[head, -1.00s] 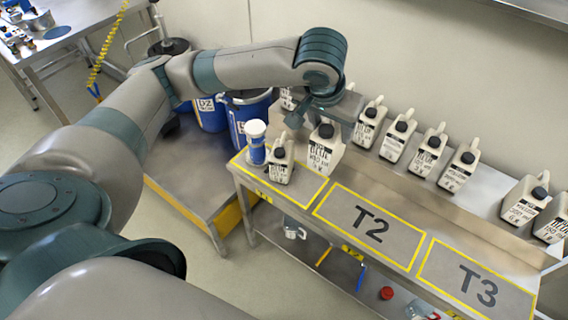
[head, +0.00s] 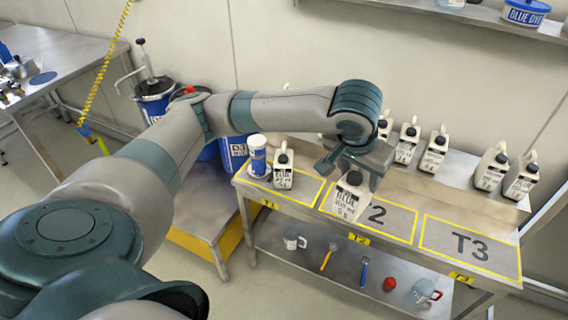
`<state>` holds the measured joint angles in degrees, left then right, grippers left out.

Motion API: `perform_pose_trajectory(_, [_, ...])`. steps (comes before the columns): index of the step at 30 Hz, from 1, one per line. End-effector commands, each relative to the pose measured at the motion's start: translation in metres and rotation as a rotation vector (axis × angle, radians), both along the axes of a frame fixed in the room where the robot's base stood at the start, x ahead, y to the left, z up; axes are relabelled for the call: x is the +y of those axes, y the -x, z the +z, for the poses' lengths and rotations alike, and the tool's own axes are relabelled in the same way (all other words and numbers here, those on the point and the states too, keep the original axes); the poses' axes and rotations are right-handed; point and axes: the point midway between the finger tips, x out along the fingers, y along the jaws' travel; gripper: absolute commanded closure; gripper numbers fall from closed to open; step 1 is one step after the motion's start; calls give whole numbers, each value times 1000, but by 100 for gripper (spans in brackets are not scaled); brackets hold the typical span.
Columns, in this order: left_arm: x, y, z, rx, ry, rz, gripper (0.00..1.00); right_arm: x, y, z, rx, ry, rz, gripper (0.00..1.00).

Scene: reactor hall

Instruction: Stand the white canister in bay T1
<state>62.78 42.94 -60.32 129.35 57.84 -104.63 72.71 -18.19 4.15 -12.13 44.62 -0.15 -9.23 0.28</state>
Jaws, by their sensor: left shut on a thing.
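My left gripper (head: 364,171) is shut on a white canister (head: 345,202) with a black cap and a label reading BLUE. The held canister is upright or nearly so, in front of bay T2 (head: 397,235) in the picture, covering the T of its mark. I cannot tell how far above the bench it is. Bay T1, at the bench's left end, has a yellow outline (head: 308,200). A smaller white canister (head: 283,172) and a blue-and-white container (head: 257,156) stand in T1. My right gripper is not in view.
Bay T3 (head: 450,265) is bare. Several similar white canisters (head: 433,152) stand along the back of the bench. A lower shelf (head: 335,285) holds mugs, tools and a red item (head: 390,284). Blue drums (head: 233,155) stand left of the bench.

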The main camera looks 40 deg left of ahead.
Motion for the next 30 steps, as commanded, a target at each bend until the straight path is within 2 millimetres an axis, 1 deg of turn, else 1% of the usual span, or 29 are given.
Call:
perform_pose_trajectory(7, [0, 0, 1, -2, 0, 1, 100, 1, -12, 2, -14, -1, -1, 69])
perform_pose_trajectory(8, [0, -1, 1, -2, 0, 1, 100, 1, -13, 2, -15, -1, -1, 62])
perform_pose_trajectory(9, [0, -1, 1, -2, 0, 1, 100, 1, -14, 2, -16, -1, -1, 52])
perform_pose_trajectory(11, [0, -2, 1, -2, 1, 2, 100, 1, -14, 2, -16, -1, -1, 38])
perform_pose_trajectory(14, [-1, -10, 2, -1, 2, 7, 100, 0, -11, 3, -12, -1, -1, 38])
perform_pose_trajectory(16, [-1, -19, 3, 0, 3, 14, 100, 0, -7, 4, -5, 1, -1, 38])
perform_pose_trajectory(20, [1, -46, 5, 2, 4, 36, 100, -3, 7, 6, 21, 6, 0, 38])
perform_pose_trajectory(23, [8, -75, 3, 5, 4, 62, 100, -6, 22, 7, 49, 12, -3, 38])
perform_pose_trajectory(24, [12, -87, 1, 5, 4, 75, 100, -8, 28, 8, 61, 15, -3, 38])
perform_pose_trajectory(26, [20, -105, -4, 7, 5, 99, 100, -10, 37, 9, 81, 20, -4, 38])
perform_pose_trajectory(27, [28, -116, -9, 9, 4, 115, 100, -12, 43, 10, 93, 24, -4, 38])
perform_pose_trajectory(29, [41, -133, -19, 10, 4, 141, 100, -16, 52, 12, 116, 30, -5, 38])
perform_pose_trajectory(30, [51, -142, -27, 10, 4, 158, 100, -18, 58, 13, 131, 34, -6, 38])
